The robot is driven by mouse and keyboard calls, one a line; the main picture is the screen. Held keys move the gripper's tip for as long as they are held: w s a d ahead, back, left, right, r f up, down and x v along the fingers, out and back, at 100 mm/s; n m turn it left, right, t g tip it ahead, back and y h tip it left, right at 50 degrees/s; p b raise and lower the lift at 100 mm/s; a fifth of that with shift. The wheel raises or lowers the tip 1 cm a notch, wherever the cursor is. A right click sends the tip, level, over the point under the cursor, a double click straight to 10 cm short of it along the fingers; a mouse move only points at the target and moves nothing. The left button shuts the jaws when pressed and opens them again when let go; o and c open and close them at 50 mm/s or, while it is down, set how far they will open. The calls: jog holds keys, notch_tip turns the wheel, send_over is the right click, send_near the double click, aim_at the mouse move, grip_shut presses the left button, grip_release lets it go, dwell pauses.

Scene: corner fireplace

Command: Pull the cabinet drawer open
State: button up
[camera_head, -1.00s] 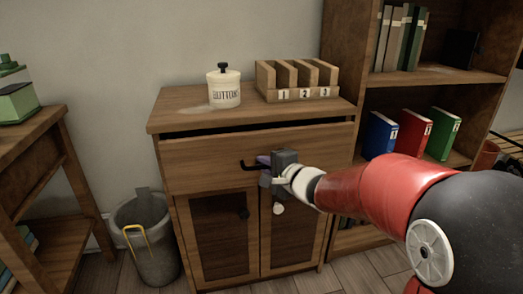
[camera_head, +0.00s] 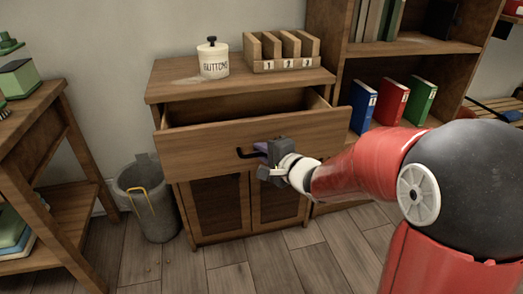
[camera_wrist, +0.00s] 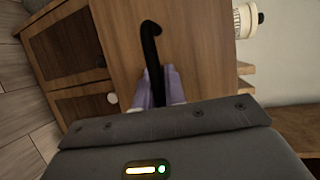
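The wooden cabinet (camera_head: 165,89) stands against the wall. Its top drawer (camera_head: 205,143) is pulled well out, and its dark inside shows behind the front. The black bar handle (camera_head: 241,153) runs across the drawer front. My gripper (camera_head: 257,152) is at the right part of this handle. In the wrist view, the purple fingers (camera_wrist: 160,90) sit around the lower end of the black handle (camera_wrist: 150,45) and appear closed on it.
A buttons jar (camera_head: 213,60) and a numbered wooden rack (camera_head: 283,52) stand on the cabinet top. A bin (camera_head: 160,215) is at left of the cabinet, and a shelf with colored binders (camera_head: 392,100) at right. Floor (camera_head: 200,265) in front is clear.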

jog(key=o, duration=0.4)
jog(key=p+v, duration=0.1)
jog(key=v, duration=0.6)
jog(key=shift+s+d, duration=0.25)
jog(key=shift+s, duration=0.05)
jog(key=s+d+r+n+h, duration=0.1)
jog(key=s+d+n+h, duration=0.15)
jog(key=d+h, duration=0.3)
jog(key=s+d+r+n+h, duration=0.1)
jog(key=s+d+r+h, duration=0.15)
jog(key=d+h, duration=0.35)
jog(key=s+f+n+g, duration=0.1)
jog(key=s+n+g, duration=0.1)
jog(key=s, duration=0.3)
jog(key=s+f+n+g+y, duration=0.1)
jog(key=s+n+g, duration=0.1)
jog(key=s, duration=0.4)
jog(key=s+f+n+g, duration=0.1)
jog(key=s+n+g, duration=0.1)
jog(key=s, duration=0.4)
jog(key=shift+d+n+g+y, duration=0.25)
jog(key=shift+n+g, duration=0.15)
jog(key=shift+n, duration=0.35)
